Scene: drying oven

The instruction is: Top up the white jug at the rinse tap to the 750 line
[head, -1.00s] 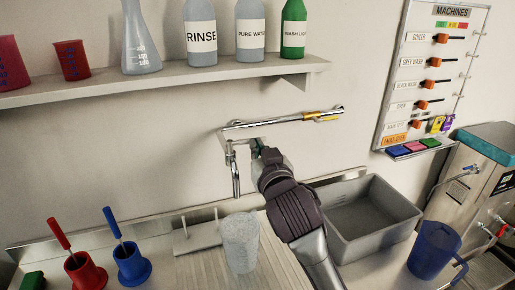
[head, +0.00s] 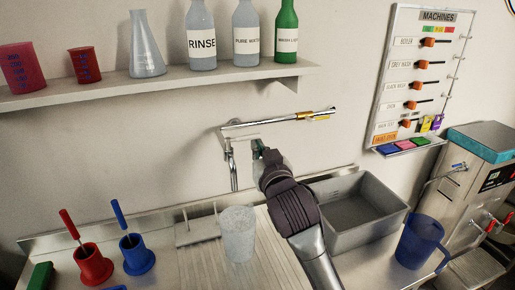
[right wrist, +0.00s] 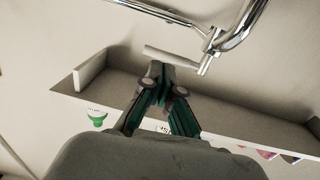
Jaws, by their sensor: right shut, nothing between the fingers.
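The white jug (head: 239,235), pale and translucent, stands upright on the ribbed drainboard, below and slightly right of the tap spout (head: 233,175). No water stream shows, and its level and 750 line are too small to read. The chrome wall tap (head: 230,133) carries a pale lever, which shows in the right wrist view (right wrist: 172,57). My right gripper (head: 258,147) is shut and empty, its tips close to this lever; I cannot tell if they touch. The right wrist view shows its green-sided fingers meeting at the tips (right wrist: 158,70). My left gripper is not in view.
A grey basin (head: 372,232) and blue jug (head: 418,243) stand right of my arm. Red (head: 92,264) and blue (head: 136,255) holders with handled tools stand left. A bottle shelf (head: 180,84) is above. A machine board (head: 425,65) hangs right.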

